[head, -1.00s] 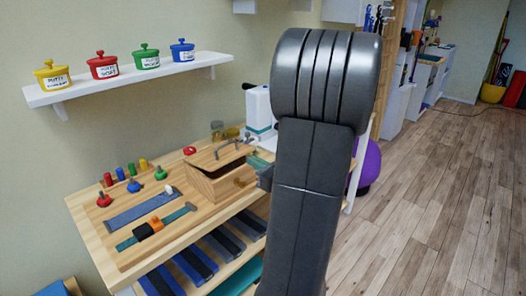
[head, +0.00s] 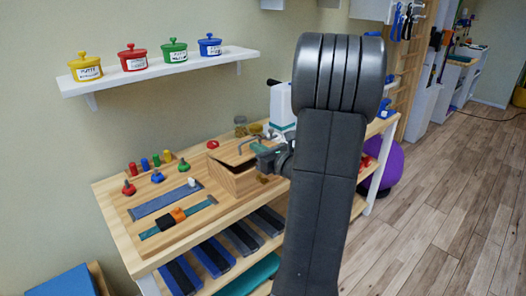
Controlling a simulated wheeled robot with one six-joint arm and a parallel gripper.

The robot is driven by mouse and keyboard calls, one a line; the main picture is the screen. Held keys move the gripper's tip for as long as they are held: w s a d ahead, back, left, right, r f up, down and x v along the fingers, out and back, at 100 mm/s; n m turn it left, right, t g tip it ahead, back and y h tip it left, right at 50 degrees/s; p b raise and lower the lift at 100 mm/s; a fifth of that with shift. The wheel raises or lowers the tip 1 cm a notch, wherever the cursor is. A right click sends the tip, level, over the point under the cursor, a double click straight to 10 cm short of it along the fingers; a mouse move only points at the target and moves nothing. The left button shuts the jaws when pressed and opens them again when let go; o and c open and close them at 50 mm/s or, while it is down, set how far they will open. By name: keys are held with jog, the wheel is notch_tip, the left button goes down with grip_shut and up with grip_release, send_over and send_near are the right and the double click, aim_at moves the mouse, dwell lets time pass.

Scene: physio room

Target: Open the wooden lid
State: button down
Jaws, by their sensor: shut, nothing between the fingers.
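The wooden box (head: 232,182) stands at the right part of the wooden table top. Its wooden lid (head: 229,153) sits tilted on it, with a dark gap showing between lid and box front. A grey metal handle (head: 246,141) shows on the lid. My gripper (head: 258,148) is at the right end of the lid, close to the handle, shut and empty. I cannot tell whether it touches the lid. My arm hides the space right of the box.
Colored pegs, knobs and straps lie on the table board (head: 122,208) left of the box. A white shelf (head: 160,72) with several putty pots hangs above. The wooden floor (head: 440,200) at right is clear.

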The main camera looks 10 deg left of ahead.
jog(key=shift+r, duration=0.15)
jog(key=shift+w+a+r+p, duration=0.15)
jog(key=shift+r+p, duration=0.2)
jog(key=shift+p, duration=0.75)
